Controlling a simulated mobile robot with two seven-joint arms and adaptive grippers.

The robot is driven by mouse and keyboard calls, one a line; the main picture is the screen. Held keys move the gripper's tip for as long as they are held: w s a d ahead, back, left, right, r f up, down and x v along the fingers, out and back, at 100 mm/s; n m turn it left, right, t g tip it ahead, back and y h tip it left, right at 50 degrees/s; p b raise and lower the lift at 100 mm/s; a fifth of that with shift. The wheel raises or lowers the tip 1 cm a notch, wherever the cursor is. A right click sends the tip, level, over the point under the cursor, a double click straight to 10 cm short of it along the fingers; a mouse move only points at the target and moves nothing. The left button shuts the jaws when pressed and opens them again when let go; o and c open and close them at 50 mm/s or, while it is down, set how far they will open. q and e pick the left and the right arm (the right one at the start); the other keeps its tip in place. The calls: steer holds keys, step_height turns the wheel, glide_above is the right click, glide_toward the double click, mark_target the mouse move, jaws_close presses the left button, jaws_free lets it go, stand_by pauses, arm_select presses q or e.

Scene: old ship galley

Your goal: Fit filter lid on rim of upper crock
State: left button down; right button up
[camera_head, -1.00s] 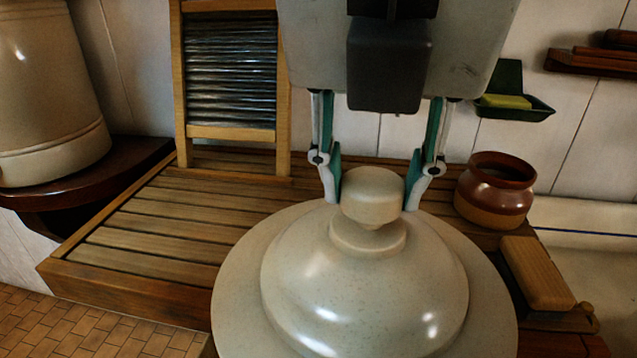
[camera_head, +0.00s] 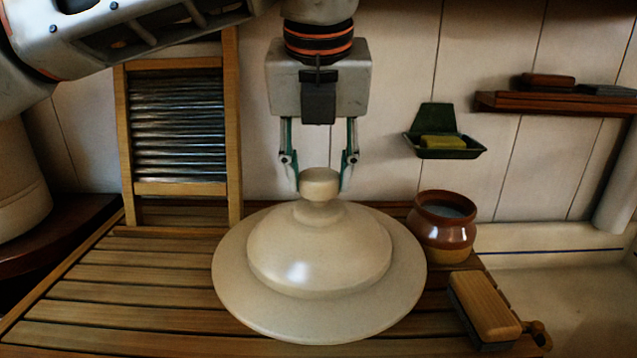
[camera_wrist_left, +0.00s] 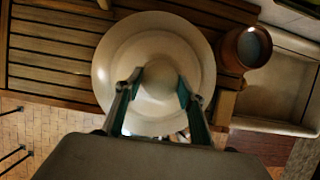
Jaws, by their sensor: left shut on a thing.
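The filter lid (camera_head: 320,255) is a wide, speckled cream dome with a flat brim and a round knob (camera_head: 319,180). My left gripper (camera_head: 319,184) points down and is shut on the knob, one finger on each side. The lid looks about level over the slatted wooden board; I cannot tell the gap beneath it. The wrist view also shows the lid (camera_wrist_left: 108,75) below the gripper (camera_wrist_left: 160,86). A large cream crock (camera_head: 20,190) stands at the left edge, partly hidden by my arm; its rim is out of view. My right gripper is not in view.
The slatted board (camera_head: 110,300) has bare room left of the lid. A washboard (camera_head: 180,125) leans at the back. A brown pot (camera_head: 443,228) and wooden brush (camera_head: 485,305) are close on the right. A green soap dish (camera_head: 445,140) hangs on the wall.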

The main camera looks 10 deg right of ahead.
arm_select(q)
steer(key=w, duration=0.2)
steer(key=w+d, duration=0.1)
steer(key=w, duration=0.1)
steer(key=shift+w+r+p, duration=0.2)
steer(key=shift+w+p, duration=0.1)
steer(key=shift+p, duration=0.1)
steer(key=shift+w+f, duration=0.2)
steer(key=shift+f, duration=1.6)
step_height(320, 180, down, 3)
steer(key=shift+w+d+f, duration=0.1)
steer(key=shift+w+f, duration=0.05)
steer(key=shift+f, duration=0.1)
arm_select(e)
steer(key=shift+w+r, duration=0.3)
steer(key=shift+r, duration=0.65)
arm_select(q)
steer(key=shift+f, duration=0.1)
steer(key=c, duration=1.4)
jaws_free()
steer(key=shift+f, duration=0.15)
steer(key=shift+o, duration=0.5)
